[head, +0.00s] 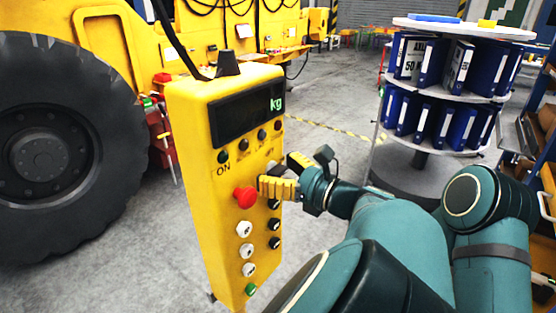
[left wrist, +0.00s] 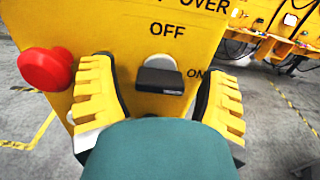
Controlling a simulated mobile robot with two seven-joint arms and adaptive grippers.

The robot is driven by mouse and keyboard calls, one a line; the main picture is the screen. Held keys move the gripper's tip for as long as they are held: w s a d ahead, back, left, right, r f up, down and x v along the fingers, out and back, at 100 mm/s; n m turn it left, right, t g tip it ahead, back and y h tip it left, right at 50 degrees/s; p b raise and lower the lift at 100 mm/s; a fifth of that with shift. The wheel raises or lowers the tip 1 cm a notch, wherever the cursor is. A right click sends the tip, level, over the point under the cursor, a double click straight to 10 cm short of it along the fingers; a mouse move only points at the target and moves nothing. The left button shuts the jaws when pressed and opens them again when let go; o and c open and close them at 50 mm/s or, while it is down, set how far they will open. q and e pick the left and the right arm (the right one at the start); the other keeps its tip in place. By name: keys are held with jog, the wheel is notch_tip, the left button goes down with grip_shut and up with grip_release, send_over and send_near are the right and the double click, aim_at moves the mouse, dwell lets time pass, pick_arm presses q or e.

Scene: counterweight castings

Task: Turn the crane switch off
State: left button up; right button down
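The yellow crane control box (head: 215,165) stands upright with a display reading "kg" and several knobs and buttons. In the left wrist view, a black switch knob (left wrist: 160,78) on a pale round base sits below the word OFF, with ON to its lower right. Its bar lies roughly level; I cannot tell for sure which mark it points to. My left gripper (head: 287,174) is at the box face, open, its yellow ribbed fingers (left wrist: 162,88) on either side of the knob with gaps visible. In the head view the gripper hides the knob. My right gripper is not in view.
A red mushroom button (left wrist: 46,69) is close beside the left finger; it also shows in the head view (head: 245,196). White and black buttons line the panel below. A yellow vehicle with a big tyre (head: 60,150) stands behind left, a round binder rack (head: 440,95) behind right.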

pick_arm(q)
jog(key=c, duration=1.2)
